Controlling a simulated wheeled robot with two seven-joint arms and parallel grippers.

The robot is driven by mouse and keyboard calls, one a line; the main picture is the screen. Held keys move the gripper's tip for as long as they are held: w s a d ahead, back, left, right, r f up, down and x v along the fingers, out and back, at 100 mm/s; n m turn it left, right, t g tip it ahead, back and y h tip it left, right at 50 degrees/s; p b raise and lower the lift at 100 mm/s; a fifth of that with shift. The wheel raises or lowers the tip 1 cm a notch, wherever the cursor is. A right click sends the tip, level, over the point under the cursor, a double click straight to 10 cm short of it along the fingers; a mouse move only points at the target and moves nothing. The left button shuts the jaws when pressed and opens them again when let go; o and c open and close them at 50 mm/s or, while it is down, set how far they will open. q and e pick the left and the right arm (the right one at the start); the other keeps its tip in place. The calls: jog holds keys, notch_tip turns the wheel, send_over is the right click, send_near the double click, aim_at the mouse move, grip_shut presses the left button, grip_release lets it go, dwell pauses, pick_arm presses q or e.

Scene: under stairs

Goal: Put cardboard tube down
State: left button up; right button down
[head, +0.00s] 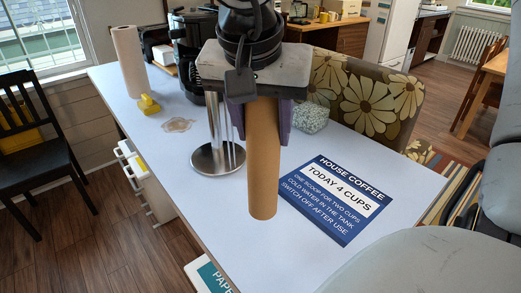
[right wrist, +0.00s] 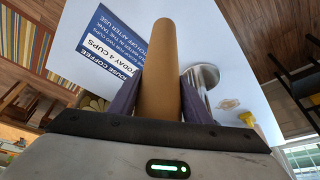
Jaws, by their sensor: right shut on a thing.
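The brown cardboard tube (head: 263,160) hangs upright in my right gripper (head: 265,110), which is shut on its upper part with purple fingers. The tube's lower end points down at the white table (head: 200,215); I cannot tell whether it touches the top. The right wrist view shows the tube (right wrist: 159,70) between the two purple fingers (right wrist: 160,100). A metal stand (head: 205,168) with a round base and upright rods stands just left of the tube, partly hidden by my gripper. My left gripper is not in view.
A blue House Coffee sign (head: 335,205) lies right of the tube. A paper roll (head: 130,60), yellow object (head: 148,104), brownish spill (head: 178,125), black coffee machine (head: 192,50) and clear container (head: 311,118) are behind. A flowered chair (head: 375,95) borders the far side. The front left tabletop is clear.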

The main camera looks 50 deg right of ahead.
jog(key=shift+f, duration=2.15)
jog(key=c, duration=0.9)
grip_release()
jog(key=shift+c, duration=0.2)
jog(key=v, duration=1.2)
jog(key=shift+r, duration=0.2)
